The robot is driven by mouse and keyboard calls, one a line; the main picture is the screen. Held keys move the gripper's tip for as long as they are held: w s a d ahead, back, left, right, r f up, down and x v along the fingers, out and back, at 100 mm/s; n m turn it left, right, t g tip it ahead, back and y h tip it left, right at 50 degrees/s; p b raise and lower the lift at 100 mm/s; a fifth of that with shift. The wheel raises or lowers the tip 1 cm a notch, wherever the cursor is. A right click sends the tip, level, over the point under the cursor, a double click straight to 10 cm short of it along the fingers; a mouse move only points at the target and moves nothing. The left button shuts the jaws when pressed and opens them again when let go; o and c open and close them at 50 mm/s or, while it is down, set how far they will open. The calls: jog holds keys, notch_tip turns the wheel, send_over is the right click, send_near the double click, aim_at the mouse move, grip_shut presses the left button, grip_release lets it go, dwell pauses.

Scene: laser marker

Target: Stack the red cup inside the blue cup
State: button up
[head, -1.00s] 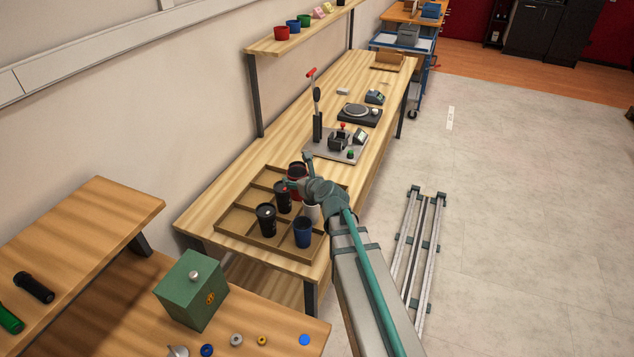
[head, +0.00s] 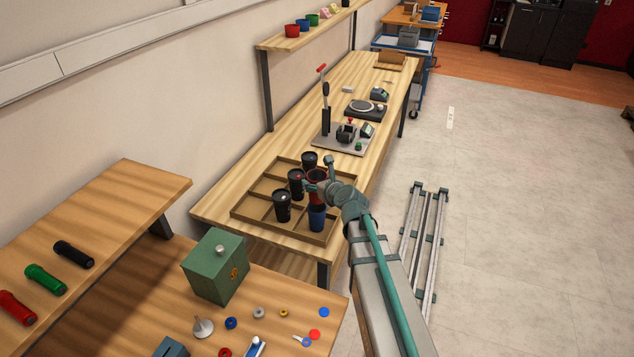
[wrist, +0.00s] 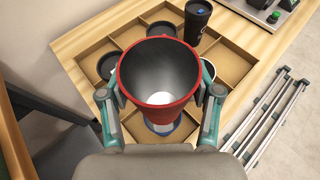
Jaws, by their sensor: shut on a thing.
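My gripper (head: 318,174) is shut on the red cup (head: 317,187), with one finger on each side. The red cup fills the middle of the wrist view (wrist: 160,107), upright with its dark open mouth toward the camera. The blue cup (head: 317,220) stands upright in the front right part of the wooden tray. The red cup appears just above and behind it in the head view. In the wrist view a sliver of blue (wrist: 160,129) shows below the red cup. The blue cup's mouth is hidden, and I cannot tell whether the cups touch.
Black cups (head: 282,206) stand in the divided tray (head: 246,211), to the left of and behind the held cup. A white rim (wrist: 208,70) shows by the right finger in the wrist view. A lever press (head: 343,132) stands farther back on the bench.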

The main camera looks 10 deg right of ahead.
aim_at(317, 200)
notch_tip(317, 200, down, 3)
jog(key=shift+r+b, duration=0.15)
jog(key=shift+b, duration=1)
jog(key=shift+f+b, duration=0.45)
jog(key=shift+f, duration=0.5)
jog(key=shift+f+b, duration=0.9)
jog(key=shift+f, duration=0.95)
